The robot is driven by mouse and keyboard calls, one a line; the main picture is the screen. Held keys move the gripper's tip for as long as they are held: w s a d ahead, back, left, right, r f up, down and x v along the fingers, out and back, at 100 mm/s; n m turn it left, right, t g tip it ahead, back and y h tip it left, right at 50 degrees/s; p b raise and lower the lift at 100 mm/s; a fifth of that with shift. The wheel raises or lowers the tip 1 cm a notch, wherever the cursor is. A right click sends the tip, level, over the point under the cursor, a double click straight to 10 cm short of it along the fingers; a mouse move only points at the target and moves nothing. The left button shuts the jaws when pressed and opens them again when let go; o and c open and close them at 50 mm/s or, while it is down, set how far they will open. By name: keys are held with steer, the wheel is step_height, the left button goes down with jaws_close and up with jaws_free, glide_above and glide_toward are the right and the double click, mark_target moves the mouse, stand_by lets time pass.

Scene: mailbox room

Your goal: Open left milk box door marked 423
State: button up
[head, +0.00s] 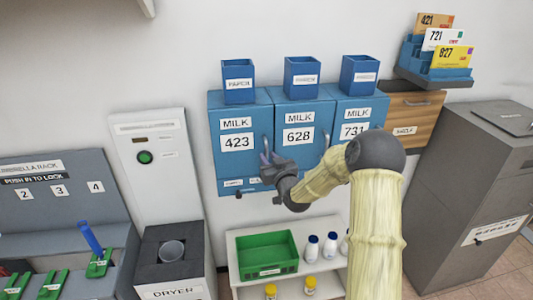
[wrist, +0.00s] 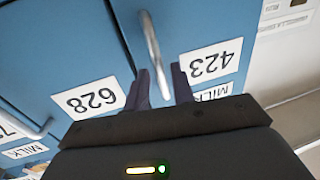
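The blue milk box door marked 423 (head: 237,165) is the left one of three and looks closed. Its upright metal handle (head: 267,147) is on the door's right side. My gripper (head: 270,160) is at the lower part of this handle in the head view. In the wrist view, which is upside down, the open fingers (wrist: 162,80) stand on either side of one end of the handle (wrist: 151,45). I cannot tell if they touch it. The 423 label (wrist: 211,63) lies beside the fingers.
Milk box doors 628 (head: 299,135) and 731 (head: 355,130) adjoin on the right. Blue open bins (head: 302,78) stand on top. Below is a white shelf (head: 240,236) with a green crate (head: 251,272) and bottles (head: 312,249). A white panel (head: 160,175) is at left.

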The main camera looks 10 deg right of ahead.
steer(key=shift+w+a, duration=0.25)
steer(key=shift+w, duration=1.05)
jaws_close()
steer(key=shift+s+f, duration=0.1)
steer(key=shift+s, duration=0.05)
